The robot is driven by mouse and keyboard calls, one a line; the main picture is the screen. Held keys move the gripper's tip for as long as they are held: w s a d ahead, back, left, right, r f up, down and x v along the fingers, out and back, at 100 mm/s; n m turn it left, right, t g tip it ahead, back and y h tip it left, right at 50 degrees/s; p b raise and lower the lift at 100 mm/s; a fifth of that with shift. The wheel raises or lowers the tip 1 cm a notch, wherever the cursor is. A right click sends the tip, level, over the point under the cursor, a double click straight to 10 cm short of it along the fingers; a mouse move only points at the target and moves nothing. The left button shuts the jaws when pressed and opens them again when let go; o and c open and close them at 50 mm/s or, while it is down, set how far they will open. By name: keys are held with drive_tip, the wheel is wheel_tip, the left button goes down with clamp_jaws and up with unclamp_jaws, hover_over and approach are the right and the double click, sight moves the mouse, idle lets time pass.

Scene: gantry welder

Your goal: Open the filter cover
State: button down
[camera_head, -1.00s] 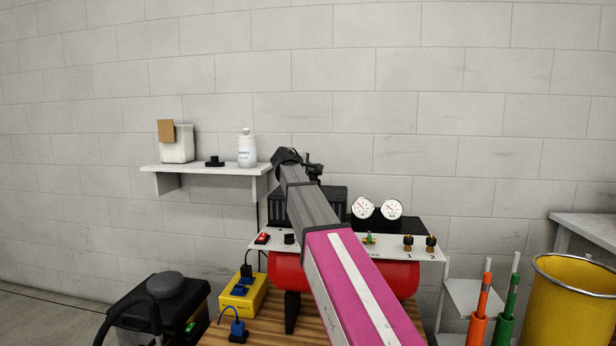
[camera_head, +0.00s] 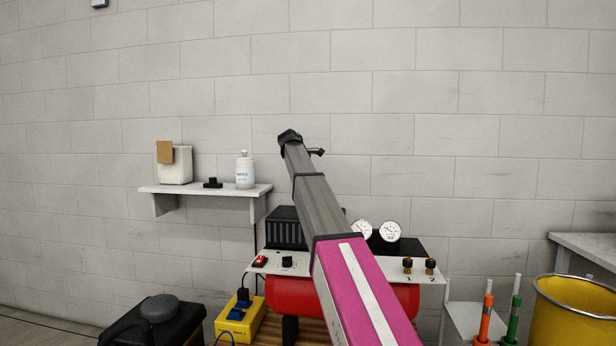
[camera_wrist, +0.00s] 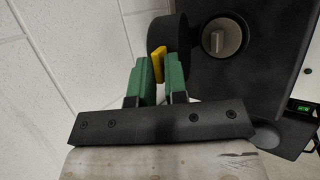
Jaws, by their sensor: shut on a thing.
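My gripper (camera_wrist: 158,68) has green fingers shut on a yellow tab (camera_wrist: 158,54) in the wrist view. The tab sits at the edge of a black round cover (camera_wrist: 181,33), which I take to be the filter cover. Beside it, a dark housing (camera_wrist: 258,70) has a round opening with a pale grey part (camera_wrist: 221,40) inside, which appears uncovered. The cover stands to the left of this opening; I cannot tell how it is joined. In the head view my arm reaches above the machine, and the gripper's fingers and cover are hidden.
A black ribbed block (camera_head: 285,229), white gauges (camera_head: 390,231) and a white control panel (camera_head: 330,264) top a red tank (camera_head: 290,296). A shelf (camera_head: 205,190) with containers is on the wall at left. A yellow bin (camera_head: 575,312) stands at right.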

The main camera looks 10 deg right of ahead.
drive_tip(key=w, duration=0.2)
drive_tip(key=w+d, duration=0.1)
drive_tip(key=shift+w+r, duration=0.2)
drive_tip(key=shift+r, duration=0.15)
drive_tip(key=shift+w+d+f, duration=0.1)
drive_tip(key=shift+w+d, duration=0.2)
drive_tip(key=shift+w, duration=0.55)
drive_tip(key=shift+w+d+f, duration=0.1)
drive_tip(key=shift+w+d, duration=0.2)
drive_tip(key=shift+w, duration=0.55)
drive_tip(key=shift+w+r, duration=0.1)
drive_tip(key=shift+w, duration=0.05)
drive_tip(key=c, duration=1.2)
unclamp_jaws()
drive_tip(key=shift+d, duration=0.1)
drive_tip(key=shift+c, duration=0.2)
drive_tip(key=v, duration=1.1)
drive_tip(key=shift+s, duration=0.2)
